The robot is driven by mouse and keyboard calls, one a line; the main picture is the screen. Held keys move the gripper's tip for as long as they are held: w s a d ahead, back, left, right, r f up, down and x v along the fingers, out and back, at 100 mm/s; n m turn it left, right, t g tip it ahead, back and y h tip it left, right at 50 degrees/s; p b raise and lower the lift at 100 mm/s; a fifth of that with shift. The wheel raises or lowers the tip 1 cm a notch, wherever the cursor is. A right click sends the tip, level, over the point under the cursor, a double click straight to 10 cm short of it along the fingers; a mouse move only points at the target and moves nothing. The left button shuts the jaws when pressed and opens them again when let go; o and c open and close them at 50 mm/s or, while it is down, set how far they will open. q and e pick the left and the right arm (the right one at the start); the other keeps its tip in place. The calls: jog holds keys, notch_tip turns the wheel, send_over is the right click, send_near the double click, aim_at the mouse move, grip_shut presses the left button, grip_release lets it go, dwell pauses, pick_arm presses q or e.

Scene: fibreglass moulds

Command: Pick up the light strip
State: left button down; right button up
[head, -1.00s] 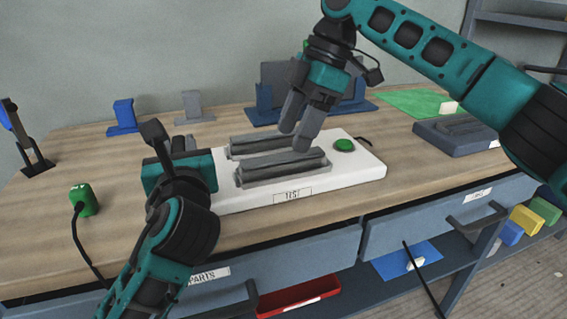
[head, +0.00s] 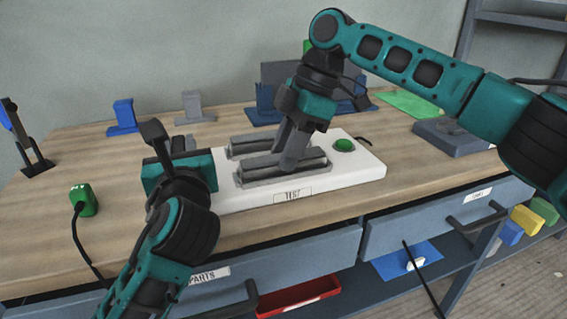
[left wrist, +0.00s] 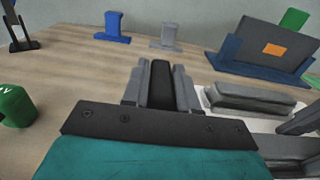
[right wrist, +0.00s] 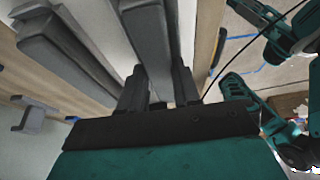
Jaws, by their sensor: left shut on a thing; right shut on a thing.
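The light strip appears to be the long grey bar (head: 262,168) at the front of the white board marked TEST (head: 360,172). My right gripper (head: 290,150) points down at the middle of this bar and is shut on it. In the right wrist view the bar (right wrist: 154,35) runs between the fingers. The bar lies on the board, with no gap visible beneath it. My left gripper (head: 184,145) is beside the board's left end, shut on a small black piece (left wrist: 160,85). Its fingers are mostly hidden in the head view.
A second grey bar (head: 245,145) lies behind, parallel. A green button (head: 343,145) is at the board's right. A green corded device (head: 83,200) is at the left. Blue (head: 123,117) and grey (head: 192,106) stands are at the back. A dark block (head: 450,138) is right.

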grip_shut()
pick_arm(q)
jog(key=c, duration=0.8)
grip_release()
pick_arm(e)
notch_tip(320, 180, up, 10)
